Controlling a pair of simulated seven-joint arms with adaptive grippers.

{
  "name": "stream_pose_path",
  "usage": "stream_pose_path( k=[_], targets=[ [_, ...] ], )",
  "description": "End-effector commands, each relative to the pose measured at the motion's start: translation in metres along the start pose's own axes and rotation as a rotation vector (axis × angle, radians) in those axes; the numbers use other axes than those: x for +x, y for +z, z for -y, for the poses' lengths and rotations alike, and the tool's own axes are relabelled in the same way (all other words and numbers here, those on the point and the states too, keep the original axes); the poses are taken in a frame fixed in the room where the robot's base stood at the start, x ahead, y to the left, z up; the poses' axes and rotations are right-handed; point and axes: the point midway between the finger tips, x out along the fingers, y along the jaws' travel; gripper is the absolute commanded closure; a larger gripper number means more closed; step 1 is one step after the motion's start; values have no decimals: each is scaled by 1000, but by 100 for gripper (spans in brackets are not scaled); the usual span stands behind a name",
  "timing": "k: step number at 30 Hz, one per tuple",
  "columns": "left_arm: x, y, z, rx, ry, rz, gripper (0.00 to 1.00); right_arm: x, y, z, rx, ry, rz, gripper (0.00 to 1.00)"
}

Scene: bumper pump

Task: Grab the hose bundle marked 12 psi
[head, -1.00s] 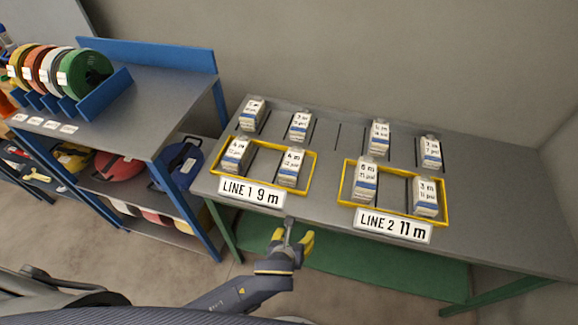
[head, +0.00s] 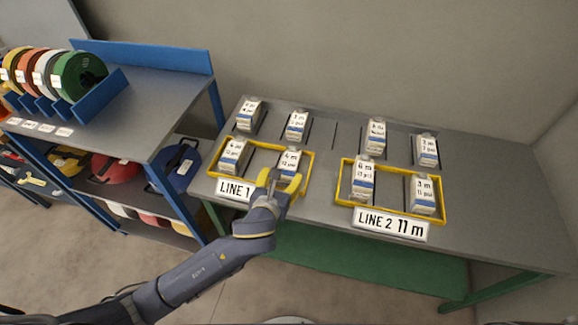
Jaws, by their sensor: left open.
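Several small white-and-blue labelled bundles stand on the grey table. In the yellow LINE 1 frame (head: 246,137) there are a left bundle (head: 233,153) and a right bundle (head: 290,163); both labels seem to read 12 psi, though the print is small. The yellow LINE 2 frame (head: 394,210) holds two more bundles (head: 362,180) (head: 423,195), with psi figures hard to read. My left gripper (head: 282,181) is open at the front of the right LINE 1 bundle, overlapping its lower part in view. I cannot tell whether it touches. My right gripper is out of view.
The LINE 2 sign (head: 391,224) reads 11 m. A blue shelf (head: 150,90) with hose reels stands left. The table's right end is clear.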

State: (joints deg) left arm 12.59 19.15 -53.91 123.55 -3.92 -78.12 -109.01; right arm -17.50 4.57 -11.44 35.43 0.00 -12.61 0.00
Motion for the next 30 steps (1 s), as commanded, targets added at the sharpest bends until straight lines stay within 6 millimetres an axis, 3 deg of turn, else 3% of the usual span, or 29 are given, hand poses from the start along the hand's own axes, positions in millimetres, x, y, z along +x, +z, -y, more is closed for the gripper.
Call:
stream_pose_path(
  k=[6,17,30],
  targets=[
    [33,0,0,1,1,0,36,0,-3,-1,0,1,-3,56],
    [52,0,0,0,1,0,36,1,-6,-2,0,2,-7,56],
    [97,2,0,0,2,0,36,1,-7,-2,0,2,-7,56]
  ],
)
